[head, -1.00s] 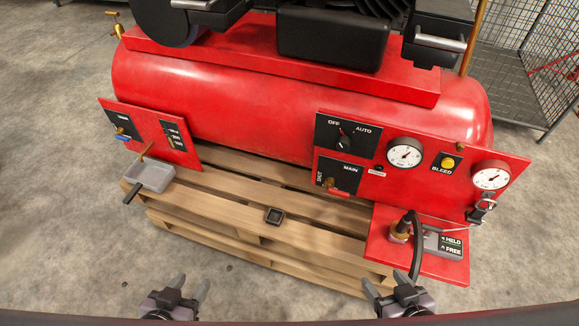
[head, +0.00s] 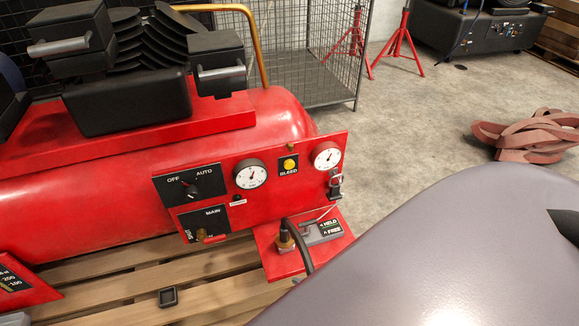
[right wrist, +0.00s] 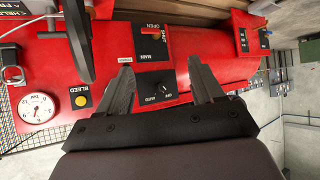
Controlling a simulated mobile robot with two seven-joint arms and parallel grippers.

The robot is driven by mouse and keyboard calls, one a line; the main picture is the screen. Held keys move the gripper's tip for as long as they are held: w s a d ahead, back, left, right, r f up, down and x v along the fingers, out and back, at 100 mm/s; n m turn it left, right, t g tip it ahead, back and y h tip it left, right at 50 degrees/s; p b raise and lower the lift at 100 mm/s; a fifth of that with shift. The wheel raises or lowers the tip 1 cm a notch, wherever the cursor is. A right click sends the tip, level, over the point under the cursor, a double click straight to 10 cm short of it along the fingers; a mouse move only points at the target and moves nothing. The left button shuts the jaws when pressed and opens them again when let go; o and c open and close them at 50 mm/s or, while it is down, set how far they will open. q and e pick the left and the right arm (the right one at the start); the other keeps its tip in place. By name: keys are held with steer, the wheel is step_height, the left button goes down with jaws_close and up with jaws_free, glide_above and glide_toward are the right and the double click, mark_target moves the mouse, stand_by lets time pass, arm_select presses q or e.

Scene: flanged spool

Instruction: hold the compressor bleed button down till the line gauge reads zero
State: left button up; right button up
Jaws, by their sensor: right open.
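The yellow bleed button (head: 289,164) sits on a black BLEED plate on the red panel, between a left gauge (head: 250,174) and a right gauge (head: 327,156). Both needles stand off to one side; their labels are too small to read. In the right wrist view the button (right wrist: 81,101) and right gauge (right wrist: 37,107) show upside down at left; the left gauge is apparently hidden behind a finger. My right gripper (right wrist: 165,78) is open and empty, in front of the OFF/AUTO switch, to the right of the button there. My left gripper is out of view.
The OFF/AUTO switch (head: 191,187) and MAIN valve plate (head: 203,223) are left of the gauges. A latch (head: 335,186) hangs under the right gauge. A small black tray (head: 168,297) lies on the pallet.

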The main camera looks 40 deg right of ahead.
jaws_close()
stand_by(1.7)
